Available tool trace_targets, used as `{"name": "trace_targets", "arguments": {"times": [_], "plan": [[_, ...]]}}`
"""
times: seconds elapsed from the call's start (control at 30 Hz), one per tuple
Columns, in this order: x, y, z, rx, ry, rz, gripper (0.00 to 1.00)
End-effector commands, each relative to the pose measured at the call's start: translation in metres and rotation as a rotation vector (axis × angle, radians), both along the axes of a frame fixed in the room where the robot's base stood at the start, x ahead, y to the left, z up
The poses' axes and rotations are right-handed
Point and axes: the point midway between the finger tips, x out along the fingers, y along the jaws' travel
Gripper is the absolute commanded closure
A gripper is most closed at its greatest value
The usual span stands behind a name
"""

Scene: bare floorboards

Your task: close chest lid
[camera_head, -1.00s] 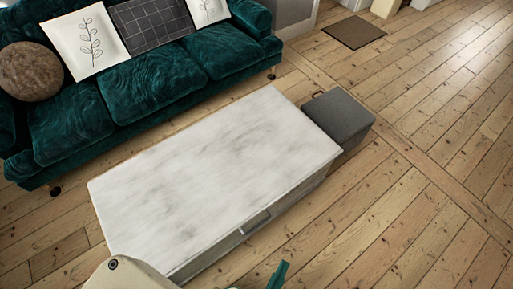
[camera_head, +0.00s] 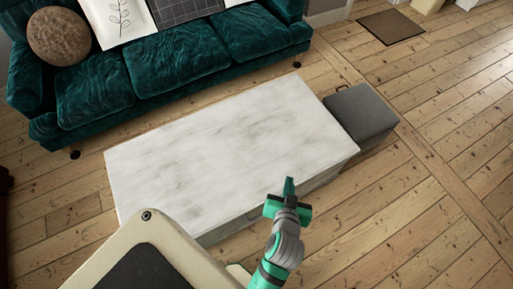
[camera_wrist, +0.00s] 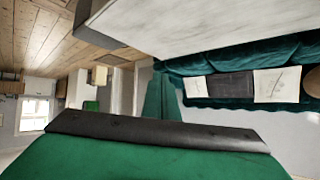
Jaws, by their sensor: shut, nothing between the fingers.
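A dark grey box (camera_head: 362,112), the most chest-like thing in view, stands on the floor against the right end of the marble-topped table (camera_head: 215,150). Its top looks flat, and a small brown handle or loop shows at its far left corner. I cannot tell from here whether its lid is fully down. My green gripper (camera_head: 289,187) is shut and empty. In the head view it appears in front of the table's near long edge, left of and nearer than the grey box. In the wrist view its fingers (camera_wrist: 162,98) point toward the sofa and wall.
A teal sofa (camera_head: 190,60) with cushions runs behind the table. A dark mat (camera_head: 390,27) lies on the floor at the upper right. The floorboards (camera_head: 420,200) to the right and in front of the box are clear.

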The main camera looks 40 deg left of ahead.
Motion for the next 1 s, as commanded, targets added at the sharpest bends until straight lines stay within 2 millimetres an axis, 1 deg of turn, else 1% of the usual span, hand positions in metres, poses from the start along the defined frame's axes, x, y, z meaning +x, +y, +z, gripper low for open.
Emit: {"name": "trace_targets", "arguments": {"times": [0.03, 0.1, 0.2, 0.3, 0.43, 0.6, 0.7, 0.8, 0.87, 1.0], "plan": [[0.011, 0.012, 0.009, -0.003, 0.001, 0.048, 1.0], [0.018, 0.029, 0.018, -0.013, 0.018, 0.126, 1.0], [0.025, 0.052, 0.033, -0.035, 0.038, 0.24, 1.0], [0.027, 0.073, 0.05, -0.064, 0.052, 0.362, 1.0], [0.025, 0.094, 0.073, -0.114, 0.06, 0.514, 1.0], [0.019, 0.109, 0.095, -0.176, 0.064, 0.661, 1.0], [0.015, 0.114, 0.102, -0.2, 0.066, 0.714, 1.0], [0.014, 0.116, 0.104, -0.213, 0.067, 0.74, 1.0], [0.014, 0.118, 0.103, -0.216, 0.07, 0.746, 1.0], [0.017, 0.128, 0.092, -0.215, 0.072, 0.749, 1.0]]}}
